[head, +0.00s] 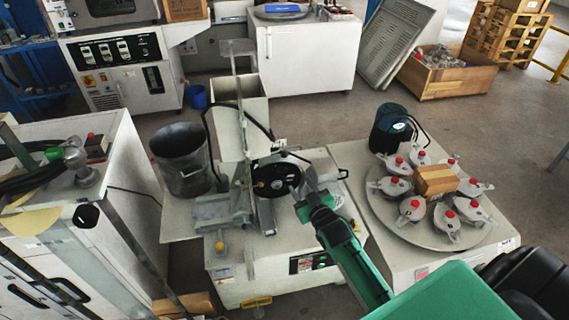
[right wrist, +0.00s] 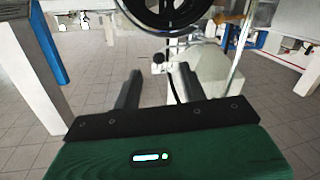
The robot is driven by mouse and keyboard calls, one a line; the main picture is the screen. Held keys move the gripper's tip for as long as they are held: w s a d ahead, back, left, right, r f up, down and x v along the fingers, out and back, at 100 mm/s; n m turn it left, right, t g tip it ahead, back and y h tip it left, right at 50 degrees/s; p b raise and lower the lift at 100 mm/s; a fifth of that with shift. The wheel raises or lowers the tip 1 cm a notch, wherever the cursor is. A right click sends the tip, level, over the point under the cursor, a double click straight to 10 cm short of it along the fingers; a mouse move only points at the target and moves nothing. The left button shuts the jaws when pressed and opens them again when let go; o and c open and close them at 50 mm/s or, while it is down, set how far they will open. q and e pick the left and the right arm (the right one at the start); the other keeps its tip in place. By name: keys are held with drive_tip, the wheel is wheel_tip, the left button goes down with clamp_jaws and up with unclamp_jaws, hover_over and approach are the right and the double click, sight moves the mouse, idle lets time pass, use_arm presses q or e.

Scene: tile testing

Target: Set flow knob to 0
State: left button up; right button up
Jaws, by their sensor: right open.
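My right gripper (head: 297,190) reaches in from the lower right to the machine (head: 245,285) at the centre of the head view. Its tips are close to the black round disc (head: 268,170) on that machine. In the right wrist view the two dark fingers of my right gripper (right wrist: 160,84) stand apart with nothing between them. The black wheel (right wrist: 139,14) shows beyond them at the top, with a small knob-like part (right wrist: 158,60) below it. I cannot tell for sure which part is the flow knob, and its setting is not readable. My left gripper is not in view.
A round table (head: 385,212) with several red-topped lidded vessels and a wooden block stands right of the machine. A dark bucket (head: 183,165) stands at its left. A white cabinet (head: 130,215) is at far left. An upright metal frame (head: 237,110) rises behind the disc.

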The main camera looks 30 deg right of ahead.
sight(286, 157)
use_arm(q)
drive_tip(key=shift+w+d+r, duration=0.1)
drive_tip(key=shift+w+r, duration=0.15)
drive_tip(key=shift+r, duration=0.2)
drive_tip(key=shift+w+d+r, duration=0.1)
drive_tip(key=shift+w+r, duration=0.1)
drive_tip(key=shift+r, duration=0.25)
use_arm(e)
drive_tip(key=shift+t, duration=0.3)
drive_tip(key=w, duration=0.4)
drive_tip(key=w+r, duration=0.1)
drive_tip(key=w, duration=0.4)
drive_tip(key=w+d+r, duration=0.1)
drive_tip(key=w, duration=0.4)
drive_tip(key=shift+r, duration=0.25)
